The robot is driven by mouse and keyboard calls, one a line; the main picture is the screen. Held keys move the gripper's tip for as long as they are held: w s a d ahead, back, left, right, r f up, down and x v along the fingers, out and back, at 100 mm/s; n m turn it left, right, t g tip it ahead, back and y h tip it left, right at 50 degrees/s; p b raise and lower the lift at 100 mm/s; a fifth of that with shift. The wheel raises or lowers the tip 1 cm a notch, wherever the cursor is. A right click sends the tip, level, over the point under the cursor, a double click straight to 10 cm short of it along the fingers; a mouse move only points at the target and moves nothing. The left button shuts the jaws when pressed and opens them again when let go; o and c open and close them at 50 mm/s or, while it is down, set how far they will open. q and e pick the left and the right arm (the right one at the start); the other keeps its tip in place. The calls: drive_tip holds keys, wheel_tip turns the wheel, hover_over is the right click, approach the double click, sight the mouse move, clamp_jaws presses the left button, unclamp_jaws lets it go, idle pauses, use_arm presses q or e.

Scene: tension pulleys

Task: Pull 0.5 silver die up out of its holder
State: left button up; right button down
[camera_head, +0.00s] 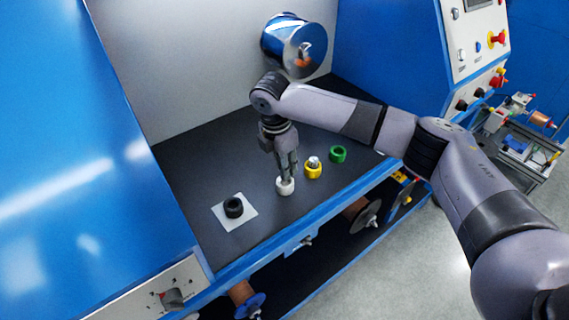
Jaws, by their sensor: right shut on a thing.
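My right gripper (286,178) points down at the white ring-shaped holder (285,187) on the dark worktop. Its fingers are shut on a small silver die at the holder's mouth. The fingers mostly hide the die, and I cannot tell whether it is still seated or lifted a little. A yellow holder (313,173) with a silver piece (314,161) in its top stands just right of it. No size marks are readable. My left gripper is not in view.
A green holder (338,154) stands further right. A black holder (234,207) sits on a white square plate (248,221) at left. A large shiny pulley (295,45) juts from the back wall. The worktop (190,190) is clear between the black and white holders.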

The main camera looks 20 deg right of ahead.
drive_tip(key=shift+r, duration=0.1)
drive_tip(key=shift+r+p, duration=0.5)
drive_tip(key=shift+p, duration=0.2)
drive_tip(key=r+p, duration=0.1)
drive_tip(key=s+r+p, duration=0.1)
drive_tip(key=r, duration=0.1)
drive_tip(key=a+r+p, duration=0.1)
drive_tip(key=p, duration=0.1)
drive_tip(key=shift+s+r, duration=0.25)
drive_tip(key=shift+s, duration=0.15)
